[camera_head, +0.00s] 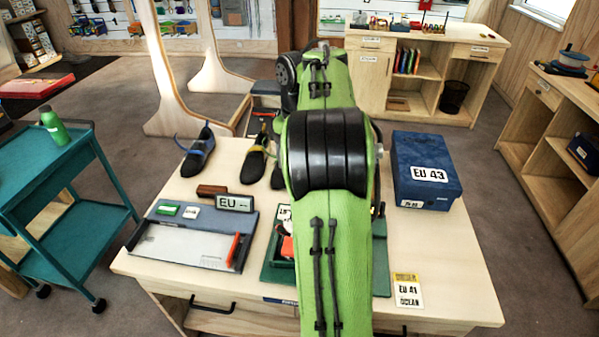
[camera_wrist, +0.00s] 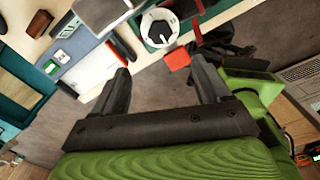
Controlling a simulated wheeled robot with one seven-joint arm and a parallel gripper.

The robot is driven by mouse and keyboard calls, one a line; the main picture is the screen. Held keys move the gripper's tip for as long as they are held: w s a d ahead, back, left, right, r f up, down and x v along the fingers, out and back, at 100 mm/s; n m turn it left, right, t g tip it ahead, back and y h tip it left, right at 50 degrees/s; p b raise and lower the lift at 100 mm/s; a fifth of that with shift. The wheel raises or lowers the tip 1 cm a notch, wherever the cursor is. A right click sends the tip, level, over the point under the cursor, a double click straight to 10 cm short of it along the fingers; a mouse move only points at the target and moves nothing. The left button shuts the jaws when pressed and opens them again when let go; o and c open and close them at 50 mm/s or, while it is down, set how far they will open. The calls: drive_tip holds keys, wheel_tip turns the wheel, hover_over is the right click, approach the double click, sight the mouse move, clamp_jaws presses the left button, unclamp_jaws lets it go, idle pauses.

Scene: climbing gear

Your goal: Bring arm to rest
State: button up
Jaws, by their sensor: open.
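My green arm (camera_head: 335,190) reaches forward over the wooden table and hides the table's middle in the head view. In the wrist view my gripper (camera_wrist: 163,82) is open, its two dark fingers apart with nothing between them but floor and table edge beyond. The gripper itself is hidden in the head view. A white round dial (camera_wrist: 160,28) and a red block (camera_wrist: 177,59) show beyond the fingertips, apart from them.
On the table (camera_head: 455,290) are a blue EU 43 box (camera_head: 427,170), a measuring device (camera_head: 195,235), climbing shoes (camera_head: 198,155) and a yellow-white card (camera_head: 407,290). A teal cart (camera_head: 70,180) stands left, wooden shelving (camera_head: 545,130) right. Grey floor lies between.

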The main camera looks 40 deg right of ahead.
drive_tip(key=shift+r, duration=0.15)
idle(0.4)
drive_tip(key=s+a+r+m+t, duration=0.2)
drive_tip(key=a+m, duration=0.2)
drive_tip(key=a, duration=0.4)
drive_tip(key=s+a+r+m+t, duration=0.1)
drive_tip(key=a+r+m, duration=0.1)
drive_tip(key=a+m, duration=0.4)
drive_tip(key=s+a+f+m+t, duration=0.1)
drive_tip(key=s+a+f+m, duration=0.1)
drive_tip(key=s+a+m, duration=0.3)
drive_tip(key=s+a+f+m+t, duration=0.1)
drive_tip(key=s+a+f+m, duration=0.1)
drive_tip(key=s+a+m, duration=0.2)
drive_tip(key=s+m, duration=0.2)
drive_tip(key=s, duration=0.2)
drive_tip(key=shift+a+f+t, duration=0.3)
drive_tip(key=shift+a+f, duration=0.05)
drive_tip(key=shift+f, duration=0.05)
